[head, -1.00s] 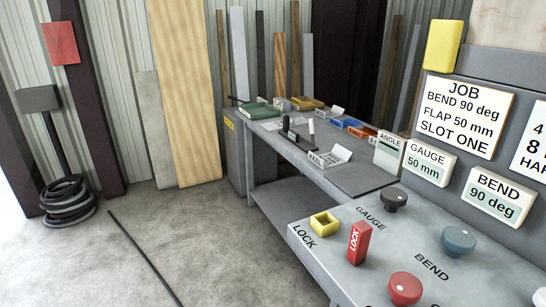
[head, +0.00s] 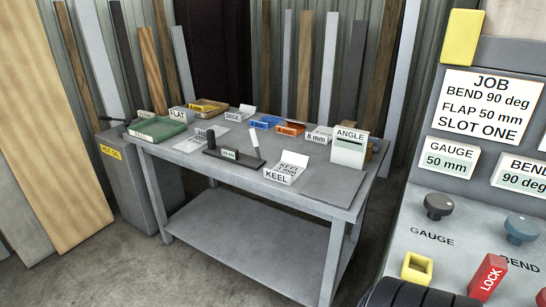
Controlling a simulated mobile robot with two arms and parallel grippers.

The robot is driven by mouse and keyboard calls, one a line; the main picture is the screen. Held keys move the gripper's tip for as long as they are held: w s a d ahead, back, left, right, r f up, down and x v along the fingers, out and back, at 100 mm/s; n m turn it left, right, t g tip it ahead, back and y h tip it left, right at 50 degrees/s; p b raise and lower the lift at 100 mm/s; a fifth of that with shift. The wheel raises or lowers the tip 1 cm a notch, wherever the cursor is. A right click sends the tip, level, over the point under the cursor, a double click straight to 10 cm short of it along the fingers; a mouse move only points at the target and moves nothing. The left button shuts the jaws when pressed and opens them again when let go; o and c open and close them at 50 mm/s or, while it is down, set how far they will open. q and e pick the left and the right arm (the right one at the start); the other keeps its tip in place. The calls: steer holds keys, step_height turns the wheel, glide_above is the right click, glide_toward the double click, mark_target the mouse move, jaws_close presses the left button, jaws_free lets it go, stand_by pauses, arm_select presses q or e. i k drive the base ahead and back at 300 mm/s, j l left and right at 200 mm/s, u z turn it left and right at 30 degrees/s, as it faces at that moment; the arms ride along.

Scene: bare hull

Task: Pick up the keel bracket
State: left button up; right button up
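On the grey workbench (head: 200,170) stands a white holder labelled KEEL (head: 278,176), near the front edge with a raised card at its back. I cannot make out a separate keel bracket in or beside it; at this size it cannot be told from the holder. Neither of my grippers shows in the head view.
The bench also bears a black stand (head: 234,158), a green item (head: 157,129), a white ANGLE box (head: 348,149) and several small labelled boxes. A console with a red LOCK lever (head: 488,277) stands close on the right. Open floor lies front left.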

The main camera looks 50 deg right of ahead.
mark_target(285, 169)
steer(key=i+z, duration=0.3)
steer(key=z, duration=0.15)
steer(key=i+z, duration=0.4)
steer(key=i+j+z, duration=0.15)
steer(key=z, duration=0.3)
steer(key=i+j+z, duration=0.25)
steer(key=z, duration=0.15)
